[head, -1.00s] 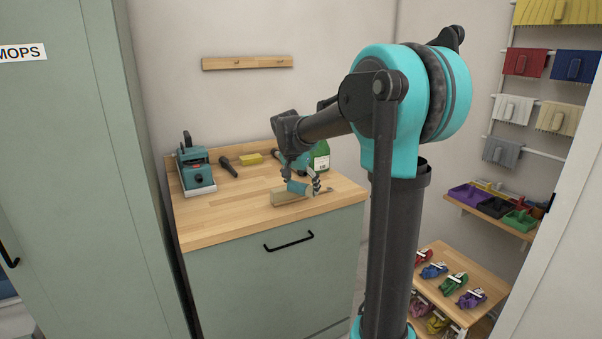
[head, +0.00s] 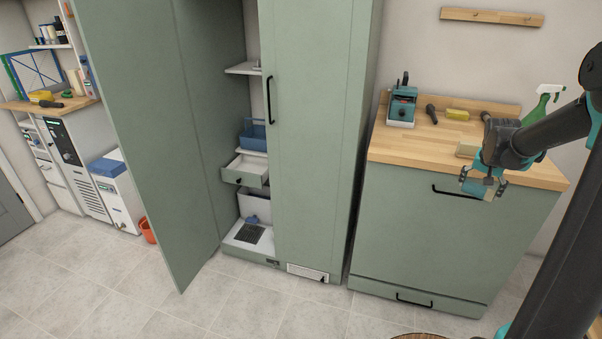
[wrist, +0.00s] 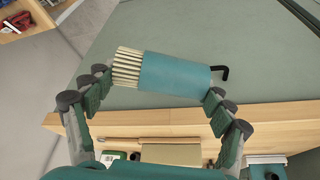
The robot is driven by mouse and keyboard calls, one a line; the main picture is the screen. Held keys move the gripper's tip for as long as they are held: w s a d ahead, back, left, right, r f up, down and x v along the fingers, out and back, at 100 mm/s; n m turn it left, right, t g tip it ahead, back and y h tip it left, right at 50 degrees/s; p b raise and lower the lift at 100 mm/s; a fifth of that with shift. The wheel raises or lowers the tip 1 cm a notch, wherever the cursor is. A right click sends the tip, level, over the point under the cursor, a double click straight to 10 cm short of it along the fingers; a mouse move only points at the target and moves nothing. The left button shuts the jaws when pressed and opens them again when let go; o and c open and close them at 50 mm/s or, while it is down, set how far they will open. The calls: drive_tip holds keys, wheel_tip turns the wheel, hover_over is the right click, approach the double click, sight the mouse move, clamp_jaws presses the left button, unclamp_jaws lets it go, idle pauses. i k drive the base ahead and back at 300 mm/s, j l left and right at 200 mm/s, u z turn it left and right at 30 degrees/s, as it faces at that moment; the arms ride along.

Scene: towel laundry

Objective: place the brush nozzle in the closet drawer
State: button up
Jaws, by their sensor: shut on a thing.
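In the head view the nozzle (head: 478,187) hangs in the air before the front edge of the worktop. The closet drawer (head: 240,178) is pulled out inside the open green closet at the centre left. It is pale inside, and what I see of its inside looks empty.
The closet's left door (head: 150,130) stands wide open; its right door (head: 315,130) is shut. A blue bin (head: 253,138) sits above the drawer. The wooden worktop (head: 405,150) holds a teal machine (head: 402,108), a yellow block and a green spray bottle. The floor before the closet is clear.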

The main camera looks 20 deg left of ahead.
sight(249, 170)
drive_tip(key=i+j+u, duration=0.15)
drive_tip(key=u, duration=0.3)
drive_tip(key=i+j+u, duration=0.15)
drive_tip(key=j+u, duration=0.25)
drive_tip(key=i+j+u, duration=0.1)
drive_tip(key=u, duration=0.35)
drive_tip(key=i+j+u, duration=0.15)
drive_tip(key=i, duration=0.95)
drive_tip(key=i+l, duration=0.3)
